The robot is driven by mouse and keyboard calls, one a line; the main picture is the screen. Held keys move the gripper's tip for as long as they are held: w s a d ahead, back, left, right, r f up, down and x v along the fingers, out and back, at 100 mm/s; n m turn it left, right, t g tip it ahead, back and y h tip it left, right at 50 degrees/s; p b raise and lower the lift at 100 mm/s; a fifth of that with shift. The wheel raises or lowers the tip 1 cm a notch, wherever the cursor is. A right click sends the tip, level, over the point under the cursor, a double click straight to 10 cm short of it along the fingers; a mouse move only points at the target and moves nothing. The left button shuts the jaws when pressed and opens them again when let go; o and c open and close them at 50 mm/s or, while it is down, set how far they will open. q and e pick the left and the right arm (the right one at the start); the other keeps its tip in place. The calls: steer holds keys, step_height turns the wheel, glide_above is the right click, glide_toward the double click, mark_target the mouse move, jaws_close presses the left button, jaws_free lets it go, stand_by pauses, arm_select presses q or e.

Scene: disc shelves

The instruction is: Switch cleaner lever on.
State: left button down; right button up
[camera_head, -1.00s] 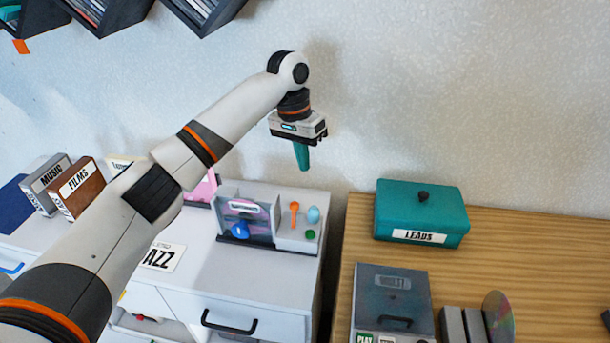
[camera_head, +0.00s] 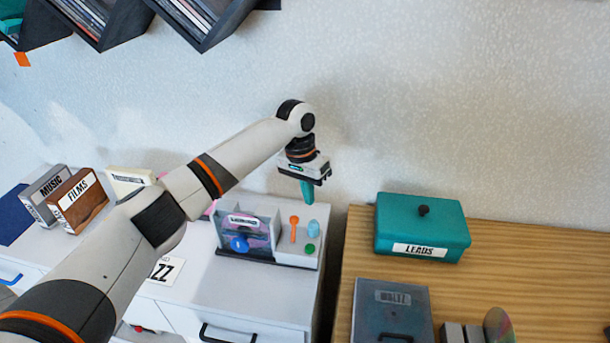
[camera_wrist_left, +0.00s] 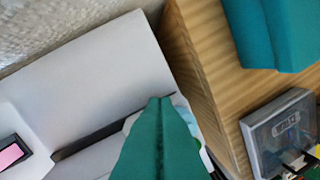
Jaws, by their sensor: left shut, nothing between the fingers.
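The cleaner (camera_head: 262,253) is a grey unit with a labelled front on the white cabinet. An upright orange lever (camera_head: 293,228) stands on its right part, beside a light blue knob (camera_head: 314,228) and a green button (camera_head: 310,248). My left gripper (camera_head: 308,199) is shut and empty, its teal fingers pointing down. In the head view its tips show just above the lever and light blue knob, apart from both. In the left wrist view the shut fingers (camera_wrist_left: 160,135) cover most of the cleaner, and the lever is hidden there. My right gripper is out of view.
A teal LEADS box (camera_head: 422,228) and a grey case (camera_head: 392,310) stand on the wooden table (camera_head: 540,265) at right. A gap separates table and cabinet. MUSIC and FILMS boxes (camera_head: 78,198) stand at left. Disc shelves (camera_head: 200,18) hang at upper left.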

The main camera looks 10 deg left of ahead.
mark_target(294, 229)
arm_select(q)
steer(key=shift+s+a+f+p, duration=0.25)
steer(key=shift+s+p, duration=0.05)
steer(key=shift+s, duration=0.25)
steer(key=shift+s+a+f+p, duration=0.2)
steer(key=shift+s+a+p, duration=0.05)
steer(key=shift+s, duration=0.35)
steer(key=shift+s+a+f+p, duration=0.25)
steer(key=shift+s+p, duration=0.05)
steer(key=shift+s, duration=0.25)
steer(key=shift+s+r+t+p, duration=0.25)
steer(key=shift+t+p, duration=0.15)
steer(key=shift+p, duration=0.15)
